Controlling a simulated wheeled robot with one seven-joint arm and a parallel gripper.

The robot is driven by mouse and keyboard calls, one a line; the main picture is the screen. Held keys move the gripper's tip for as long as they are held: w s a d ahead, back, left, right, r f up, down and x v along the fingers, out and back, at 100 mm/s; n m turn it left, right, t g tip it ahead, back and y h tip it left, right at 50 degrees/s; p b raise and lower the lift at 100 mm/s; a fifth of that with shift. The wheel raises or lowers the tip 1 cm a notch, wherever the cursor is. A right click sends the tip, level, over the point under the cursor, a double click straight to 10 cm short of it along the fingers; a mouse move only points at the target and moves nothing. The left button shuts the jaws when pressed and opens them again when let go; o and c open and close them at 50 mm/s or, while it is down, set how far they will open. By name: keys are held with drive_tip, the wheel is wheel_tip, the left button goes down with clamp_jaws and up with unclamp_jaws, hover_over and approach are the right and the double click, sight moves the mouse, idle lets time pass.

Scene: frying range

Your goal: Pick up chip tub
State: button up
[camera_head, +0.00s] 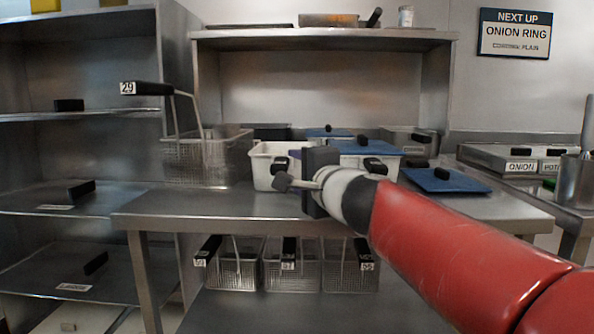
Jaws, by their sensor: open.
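An open white tub (261,170) stands on the steel table, left of my gripper. Behind and to the right, another white tub (393,163) is partly hidden by my gripper and arm. I cannot read on either tub whether it is the chip tub. My gripper (284,181) is open, pointing left in front of the tubs. It partly overlaps the left tub in the picture; contact cannot be judged.
A wire fry basket (207,157) labelled 29 sits left of the tubs. Blue lids (447,180) with black handles lie behind and to the right. Several wire baskets (233,270) stand underneath. Lidded pans (520,155) are at right. The table's front left is clear.

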sight(268, 158)
drive_tip(key=shift+w+a, duration=0.15)
drive_tip(key=shift+w, duration=0.3)
drive_tip(key=p+x, duration=0.1)
drive_tip(key=x, duration=0.6)
drive_tip(key=shift+s+a+f, duration=0.1)
drive_tip(key=shift+a+f, duration=0.1)
clamp_jaws()
